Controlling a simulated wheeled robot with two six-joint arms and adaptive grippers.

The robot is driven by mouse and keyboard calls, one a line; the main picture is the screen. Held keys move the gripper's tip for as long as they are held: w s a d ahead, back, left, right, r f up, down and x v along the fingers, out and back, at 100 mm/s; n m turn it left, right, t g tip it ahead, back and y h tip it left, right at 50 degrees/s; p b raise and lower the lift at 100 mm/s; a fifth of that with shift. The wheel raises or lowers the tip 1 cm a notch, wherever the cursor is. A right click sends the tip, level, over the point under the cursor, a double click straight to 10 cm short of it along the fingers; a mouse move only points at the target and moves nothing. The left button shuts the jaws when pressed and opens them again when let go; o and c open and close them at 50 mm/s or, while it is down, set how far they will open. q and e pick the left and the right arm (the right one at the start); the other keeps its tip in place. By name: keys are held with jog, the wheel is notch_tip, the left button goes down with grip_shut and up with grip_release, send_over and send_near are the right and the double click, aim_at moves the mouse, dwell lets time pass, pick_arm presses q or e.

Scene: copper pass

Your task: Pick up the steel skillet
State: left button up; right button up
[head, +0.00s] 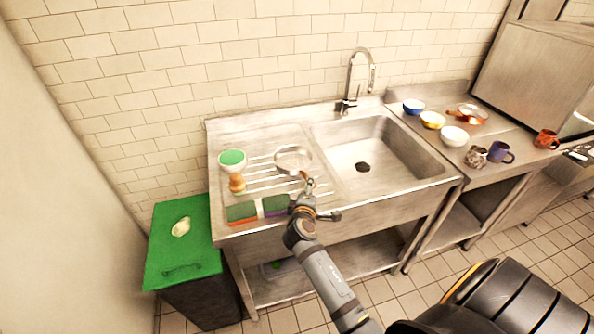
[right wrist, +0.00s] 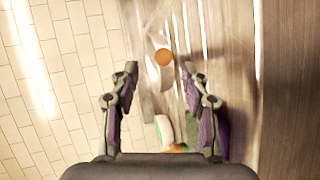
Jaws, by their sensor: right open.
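The steel skillet (head: 292,158) lies on the ribbed drainboard left of the sink, its round pan facing up. My right gripper (head: 308,186) is just in front of the skillet, by its near edge, where the handle is hard to make out. In the right wrist view the jaws (right wrist: 159,70) are apart with nothing held between them. I cannot clearly pick out the skillet in that view. My left gripper is not in view.
On the drainboard are a green-filled bowl (head: 232,158), a wooden-topped brush (head: 237,183) and two sponges (head: 241,212). The sink basin (head: 385,160) is empty. Bowls, mugs and a copper pan (head: 471,114) stand on the right counter. A green-lidded bin (head: 165,255) is at left.

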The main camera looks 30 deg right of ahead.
jog(key=shift+w+d+f, duration=0.1)
jog(key=shift+w, duration=0.05)
jog(key=shift+w+f, duration=0.1)
jog(key=b+x, duration=0.1)
jog(key=x, duration=0.1)
jog(key=b+x, duration=0.2)
jog(key=shift+w+f, duration=0.25)
jog(key=shift+w, duration=0.3)
jog(key=shift+r, duration=0.15)
jog(key=shift+c, duration=0.4)
jog(key=shift+s, duration=0.25)
jog(key=shift+c, duration=1.2)
jog(key=shift+w, duration=0.1)
grip_shut()
